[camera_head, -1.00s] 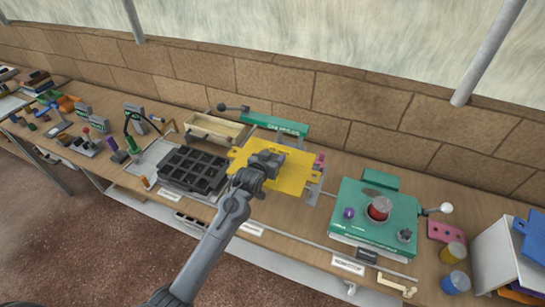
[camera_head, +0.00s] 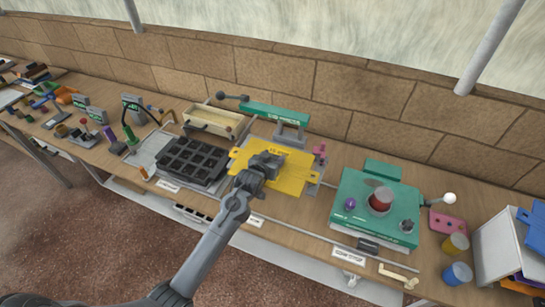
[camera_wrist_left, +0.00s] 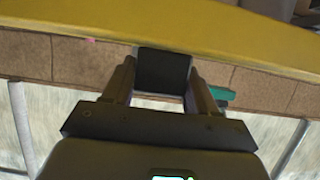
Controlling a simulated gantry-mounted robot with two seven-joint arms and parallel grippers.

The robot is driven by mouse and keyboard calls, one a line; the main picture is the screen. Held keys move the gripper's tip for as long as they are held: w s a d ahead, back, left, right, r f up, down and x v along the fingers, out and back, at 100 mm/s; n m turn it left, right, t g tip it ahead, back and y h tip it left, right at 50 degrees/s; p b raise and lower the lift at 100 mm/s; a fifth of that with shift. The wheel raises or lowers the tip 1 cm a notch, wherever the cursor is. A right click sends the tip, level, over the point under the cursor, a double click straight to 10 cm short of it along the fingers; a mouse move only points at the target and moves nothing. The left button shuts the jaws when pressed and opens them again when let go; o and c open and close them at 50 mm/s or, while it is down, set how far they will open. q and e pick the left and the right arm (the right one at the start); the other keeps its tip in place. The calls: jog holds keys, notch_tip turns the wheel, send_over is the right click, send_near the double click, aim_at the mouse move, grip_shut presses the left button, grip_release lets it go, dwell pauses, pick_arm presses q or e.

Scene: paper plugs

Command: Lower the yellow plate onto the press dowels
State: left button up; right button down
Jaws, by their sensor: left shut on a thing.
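The yellow plate (camera_head: 292,178) lies roughly level in front of the green-topped press (camera_head: 275,115). My left gripper (camera_head: 262,166) is above the plate and shut on a dark block (camera_wrist_left: 163,72) at its middle. In the left wrist view the yellow plate (camera_wrist_left: 160,30) spans the top, with one finger on each side of the block. The press dowels are hidden, so I cannot tell whether the plate touches them. My right gripper is not in view.
A black compartment tray (camera_head: 195,162) stands close left of the plate, with a wooden box (camera_head: 212,122) behind it. A green station (camera_head: 378,205) with a red knob stands to the right. A pink piece (camera_head: 320,150) is near the plate's right edge.

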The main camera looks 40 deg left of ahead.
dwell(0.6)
pick_arm(q)
jog(key=shift+p, duration=0.35)
dwell(0.5)
jog(key=shift+p, duration=0.45)
jog(key=shift+f+b, duration=0.95)
jog(key=shift+f, duration=1.1)
dwell(0.3)
jog(key=o, duration=1.3)
jog(key=shift+o, duration=0.2)
